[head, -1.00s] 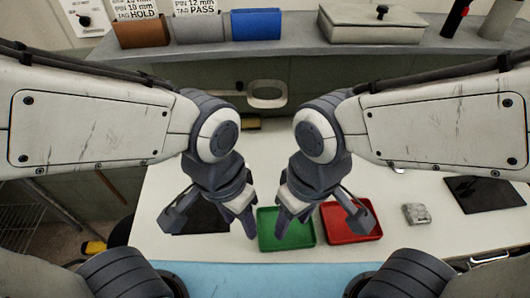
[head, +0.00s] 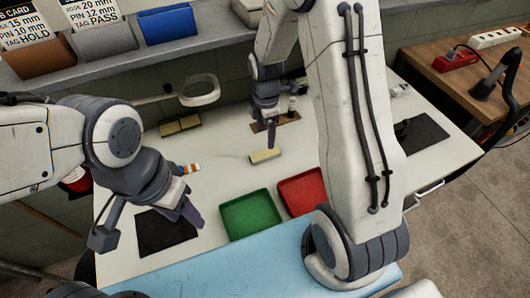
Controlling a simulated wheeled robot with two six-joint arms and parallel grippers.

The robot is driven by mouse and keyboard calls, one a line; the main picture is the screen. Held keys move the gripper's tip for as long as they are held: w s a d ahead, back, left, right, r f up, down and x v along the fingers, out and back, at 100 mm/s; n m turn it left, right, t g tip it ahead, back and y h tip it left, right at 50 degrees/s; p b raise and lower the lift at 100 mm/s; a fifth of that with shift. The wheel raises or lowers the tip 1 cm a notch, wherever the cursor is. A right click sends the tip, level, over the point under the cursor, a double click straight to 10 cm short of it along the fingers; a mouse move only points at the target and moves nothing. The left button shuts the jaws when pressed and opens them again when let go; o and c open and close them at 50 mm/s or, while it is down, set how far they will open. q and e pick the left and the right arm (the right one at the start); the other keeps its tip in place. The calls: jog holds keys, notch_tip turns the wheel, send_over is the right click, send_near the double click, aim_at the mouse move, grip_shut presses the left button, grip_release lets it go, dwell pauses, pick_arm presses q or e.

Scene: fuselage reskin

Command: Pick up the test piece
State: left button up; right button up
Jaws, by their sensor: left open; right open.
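A small tan block (head: 265,156) lies on the white table behind the trays; it may be the test piece, but I cannot tell for sure. My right gripper (head: 271,138) points down at the back of the table, its fingers just above or behind this block. It is open and holds nothing I can see. My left gripper (head: 188,214) is open and empty at the left, over the edge of a dark mat (head: 160,236). My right arm hides part of the table at the right.
A green tray (head: 250,214) and a red tray (head: 300,190) stand in front of the block. A striped orange and white item (head: 187,169) lies near my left gripper. A magnifier ring (head: 199,91) stands at the back. A second dark mat (head: 420,133) lies at right.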

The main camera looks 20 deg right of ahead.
aim_at(267, 152)
notch_tip(267, 152, down, 4)
jog(key=shift+s+r, duration=0.1)
jog(key=shift+r, duration=0.15)
jog(key=shift+d+f+p, duration=0.15)
jog(key=shift+f+p, duration=0.2)
jog(key=shift+f, duration=1)
jog(key=shift+d+f+p, duration=0.15)
jog(key=shift+f+p, duration=0.2)
jog(key=shift+f, duration=1)
grip_shut()
